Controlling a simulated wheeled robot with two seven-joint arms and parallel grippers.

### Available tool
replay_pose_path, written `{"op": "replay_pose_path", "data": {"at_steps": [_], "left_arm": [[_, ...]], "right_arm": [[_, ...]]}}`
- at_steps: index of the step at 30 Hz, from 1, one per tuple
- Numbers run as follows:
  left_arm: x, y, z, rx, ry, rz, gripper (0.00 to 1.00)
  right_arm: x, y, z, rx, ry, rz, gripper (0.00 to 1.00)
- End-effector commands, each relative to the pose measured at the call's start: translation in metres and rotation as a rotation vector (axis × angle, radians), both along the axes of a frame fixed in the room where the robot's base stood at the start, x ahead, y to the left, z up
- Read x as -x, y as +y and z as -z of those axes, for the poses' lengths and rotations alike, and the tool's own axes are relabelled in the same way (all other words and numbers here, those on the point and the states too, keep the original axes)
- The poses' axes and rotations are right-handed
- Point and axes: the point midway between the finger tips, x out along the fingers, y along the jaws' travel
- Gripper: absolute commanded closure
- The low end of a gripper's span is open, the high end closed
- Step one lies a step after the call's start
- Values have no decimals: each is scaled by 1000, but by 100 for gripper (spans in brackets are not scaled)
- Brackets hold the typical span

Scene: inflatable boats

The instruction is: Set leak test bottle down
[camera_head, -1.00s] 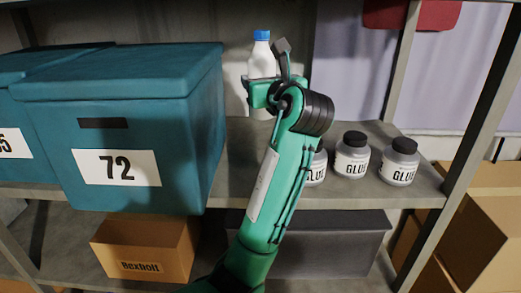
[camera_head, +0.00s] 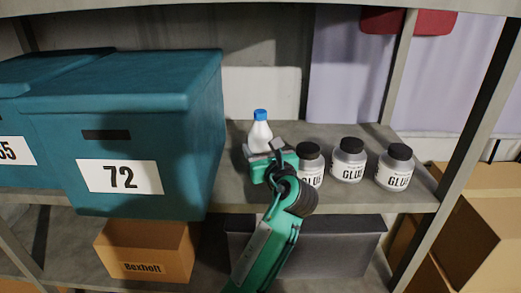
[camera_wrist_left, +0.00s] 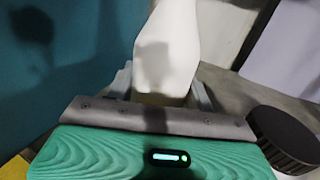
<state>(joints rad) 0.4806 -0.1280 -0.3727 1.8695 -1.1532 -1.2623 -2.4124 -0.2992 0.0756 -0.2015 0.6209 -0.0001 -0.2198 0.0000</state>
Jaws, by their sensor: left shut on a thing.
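The leak test bottle (camera_head: 260,131) is white with a blue cap and stands upright at shelf level, between the teal box and the glue jars. My left gripper (camera_head: 264,150) is shut on its lower part. In the left wrist view the white bottle (camera_wrist_left: 168,50) rises between the fingers of my left gripper (camera_wrist_left: 162,88). The bottle's base is hidden behind the gripper, so I cannot tell whether it touches the shelf (camera_head: 235,187). My right gripper is not in view.
Several black-lidded glue jars (camera_head: 348,160) stand in a row just right of the gripper. A teal box (camera_head: 150,110) labelled 72 stands close on the left. A cardboard box (camera_head: 147,250) and a dark grey bin (camera_head: 335,250) are on the lower shelf.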

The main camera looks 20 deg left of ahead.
Motion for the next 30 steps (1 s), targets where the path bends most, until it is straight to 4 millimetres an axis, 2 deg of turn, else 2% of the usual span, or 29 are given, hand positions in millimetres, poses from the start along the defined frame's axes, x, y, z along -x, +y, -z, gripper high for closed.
{"op": "replay_pose_path", "data": {"at_steps": [3,13,14,17,27,30], "left_arm": [[0,0,8,-2,-2,0,90],[0,0,10,-1,-3,1,90],[0,0,12,0,-1,1,45],[0,0,12,0,-1,1,25],[0,0,10,1,-2,1,25],[-2,1,8,-1,-1,1,25]], "right_arm": [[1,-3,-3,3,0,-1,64],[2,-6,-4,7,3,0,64],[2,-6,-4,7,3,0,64],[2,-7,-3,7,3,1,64],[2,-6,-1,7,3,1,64],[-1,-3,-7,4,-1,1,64]]}}
